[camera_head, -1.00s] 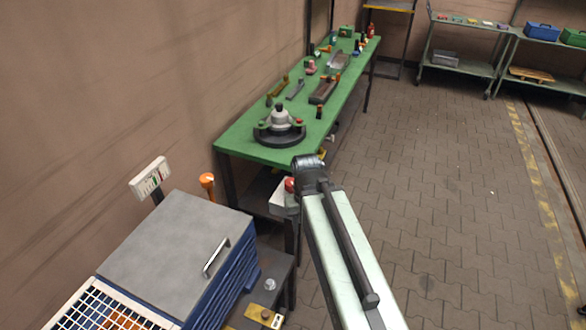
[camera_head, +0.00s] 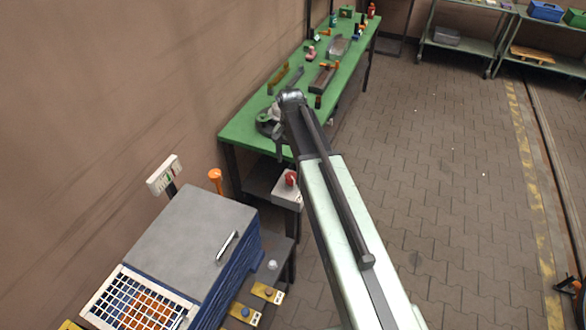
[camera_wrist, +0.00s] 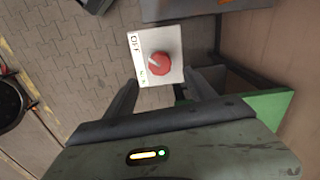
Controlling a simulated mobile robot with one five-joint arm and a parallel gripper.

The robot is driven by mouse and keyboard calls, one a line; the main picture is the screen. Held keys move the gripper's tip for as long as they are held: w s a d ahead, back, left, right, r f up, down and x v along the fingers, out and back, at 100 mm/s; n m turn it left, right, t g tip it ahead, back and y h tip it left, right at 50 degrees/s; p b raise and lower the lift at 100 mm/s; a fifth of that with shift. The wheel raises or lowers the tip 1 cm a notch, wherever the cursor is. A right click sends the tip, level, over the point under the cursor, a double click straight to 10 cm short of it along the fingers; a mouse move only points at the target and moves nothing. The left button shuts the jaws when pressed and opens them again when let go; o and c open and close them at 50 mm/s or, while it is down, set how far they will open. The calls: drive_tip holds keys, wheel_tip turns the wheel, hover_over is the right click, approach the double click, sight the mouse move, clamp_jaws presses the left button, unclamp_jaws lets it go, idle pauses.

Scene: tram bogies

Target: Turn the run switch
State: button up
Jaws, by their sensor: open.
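The run switch is a pale box (camera_head: 284,196) with a red knob (camera_head: 290,178), beside the near end of the green bench. In the wrist view the box (camera_wrist: 140,66) lies beyond my fingers, with its red knob (camera_wrist: 160,63) facing the camera. "OFF" is printed near one corner; the other label is too small to read. The knob's pale pointer line slants toward the upper left. My gripper (camera_wrist: 163,90) is open and empty, its two dark fingers apart, with the switch box showing between and beyond them. Contact is not visible.
The green bench (camera_head: 240,128) with several tools runs along the wall. A grey-lidded blue box (camera_head: 190,225) with a handle, a white grid basket (camera_head: 140,300) and an orange-topped post (camera_head: 215,177) stand at the lower left. The paved floor (camera_head: 440,180) is open to the right.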

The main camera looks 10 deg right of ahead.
sight(291, 176)
wheel_tip(291, 176, down, 8)
drive_tip(key=b, duration=0.7)
drive_tip(key=shift+r, duration=0.15)
drive_tip(key=shift+s, duration=0.1)
drive_tip(key=shift+c, duration=0.3)
